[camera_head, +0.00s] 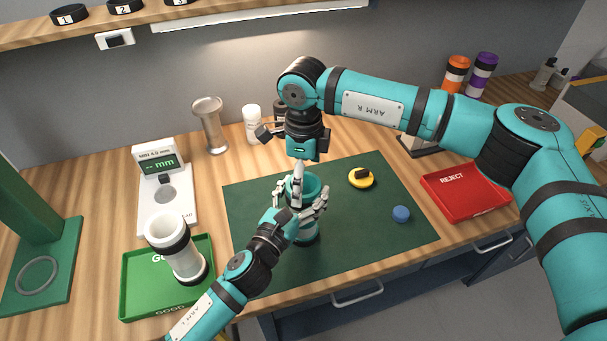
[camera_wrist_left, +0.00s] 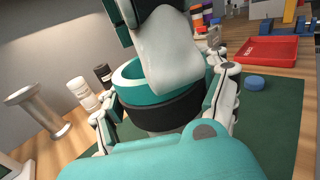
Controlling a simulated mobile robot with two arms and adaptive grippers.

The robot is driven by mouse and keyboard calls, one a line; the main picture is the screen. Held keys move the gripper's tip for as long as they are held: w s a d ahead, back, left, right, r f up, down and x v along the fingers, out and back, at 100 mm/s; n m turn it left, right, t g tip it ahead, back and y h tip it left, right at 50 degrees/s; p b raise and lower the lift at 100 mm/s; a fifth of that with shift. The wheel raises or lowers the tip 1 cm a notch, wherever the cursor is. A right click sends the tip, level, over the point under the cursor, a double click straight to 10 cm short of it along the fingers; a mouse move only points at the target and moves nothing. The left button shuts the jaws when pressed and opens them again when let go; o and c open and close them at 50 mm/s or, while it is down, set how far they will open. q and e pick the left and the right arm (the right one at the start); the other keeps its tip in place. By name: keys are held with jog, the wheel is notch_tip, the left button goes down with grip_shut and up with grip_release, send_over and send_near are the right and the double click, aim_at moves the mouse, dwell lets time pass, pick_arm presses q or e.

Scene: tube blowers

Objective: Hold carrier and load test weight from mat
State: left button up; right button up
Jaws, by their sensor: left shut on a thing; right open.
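The carrier, a teal cup with a black band, stands upright over the green mat (camera_head: 252,215); its teal rim (camera_head: 313,185) shows in the head view. My left gripper (camera_head: 301,200) is shut around its sides. In the left wrist view the carrier (camera_wrist_left: 160,108) fills the middle, a finger on each side. My right gripper (camera_head: 298,178) is open and points down at the carrier's mouth, hiding part of it; a pale finger crosses the rim in the wrist view.
A blue puck (camera_head: 401,214) lies on the mat at right. A red REJECT tray (camera_head: 466,190) is farther right. A green GOOD tray (camera_head: 135,297) at left holds a white tube (camera_head: 178,250). A gauge (camera_head: 158,165) and a metal cylinder (camera_head: 210,126) stand behind.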

dwell(0.5)
notch_tip(320, 180, up, 12)
dwell(0.4)
pick_arm(q)
jog(key=o, duration=1.4)
